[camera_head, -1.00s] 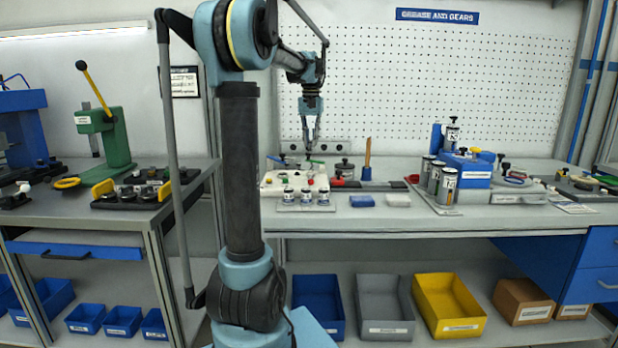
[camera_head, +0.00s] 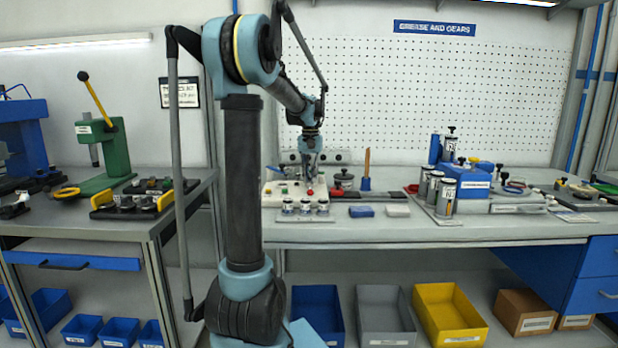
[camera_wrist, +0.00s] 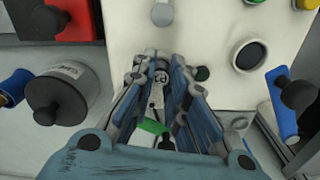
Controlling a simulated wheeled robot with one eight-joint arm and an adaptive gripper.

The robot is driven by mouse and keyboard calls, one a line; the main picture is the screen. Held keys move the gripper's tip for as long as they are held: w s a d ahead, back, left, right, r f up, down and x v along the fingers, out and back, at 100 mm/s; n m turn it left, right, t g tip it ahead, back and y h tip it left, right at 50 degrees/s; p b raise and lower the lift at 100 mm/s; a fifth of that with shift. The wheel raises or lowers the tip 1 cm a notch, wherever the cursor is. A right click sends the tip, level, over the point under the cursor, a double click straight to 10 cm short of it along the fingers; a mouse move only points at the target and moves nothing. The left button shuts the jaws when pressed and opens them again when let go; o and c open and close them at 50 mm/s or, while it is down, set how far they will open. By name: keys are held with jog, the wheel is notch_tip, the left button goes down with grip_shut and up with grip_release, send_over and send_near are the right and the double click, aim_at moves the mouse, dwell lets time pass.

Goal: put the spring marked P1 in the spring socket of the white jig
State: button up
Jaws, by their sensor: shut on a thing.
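The white jig (camera_head: 270,199) stands on the middle bench, with red and green buttons on top. Its top face also fills the upper middle of the wrist view (camera_wrist: 215,30). My gripper (camera_head: 312,173) is low over the jig's right part. In the wrist view my gripper (camera_wrist: 160,82) is shut on a pale piece marked P1, the spring (camera_wrist: 158,90); its far end is partly hidden by the fingers. A dark round recess with a pale rim (camera_wrist: 248,55) is in the jig's face, right of the fingers. I cannot tell whether it is the spring socket.
A grey pot with a black knob (camera_wrist: 62,100) stands left of the fingers. A blue piece with a black knob (camera_wrist: 283,105) is at right. Several small jars (camera_head: 305,208) stand before the jig. Blue (camera_head: 361,211) and white blocks lie to their right.

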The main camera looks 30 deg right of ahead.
jog(key=o, duration=0.8)
jog(key=shift+f, duration=0.1)
notch_tip(320, 180, up, 12)
dwell(0.3)
jog(key=shift+a, duration=0.1)
dwell(0.3)
